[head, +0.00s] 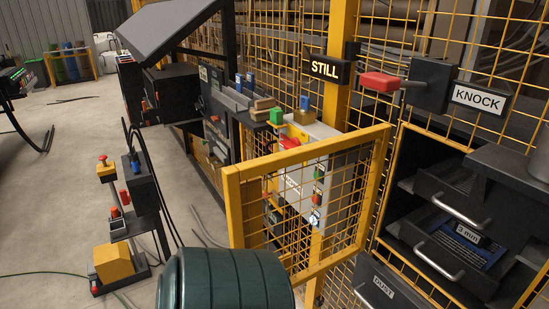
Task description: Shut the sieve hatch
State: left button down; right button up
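The sieve hatch appears to be the yellow-framed mesh panel (236,215) in the middle of the head view. It stands open, swung out from the yellow mesh fence, with its right side by the opening. To the right, the opening shows dark sieve drawers with pale bar handles. One drawer (462,245) carries a "5 mm" label and has blue mesh in it. Neither of my grippers is in view.
A dark green ribbed drum (225,282) stands at the bottom, close to the hatch's lower left. A red knob (380,82) sticks out by a "KNOCK" sign (479,100). Open concrete floor lies left, with cables.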

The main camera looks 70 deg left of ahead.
aim_at(244, 198)
jog(key=k+j, duration=0.1)
jog(key=j, duration=0.35)
jog(key=k+j, duration=0.15)
jog(key=j, duration=0.3)
jog(key=k+j, duration=0.1)
jog(key=j, duration=0.35)
jog(key=k+j, duration=0.15)
jog(key=j, duration=0.35)
jog(key=k+j, duration=0.1)
jog(key=j, duration=0.35)
jog(key=k+j, duration=0.15)
jog(key=j, duration=0.3)
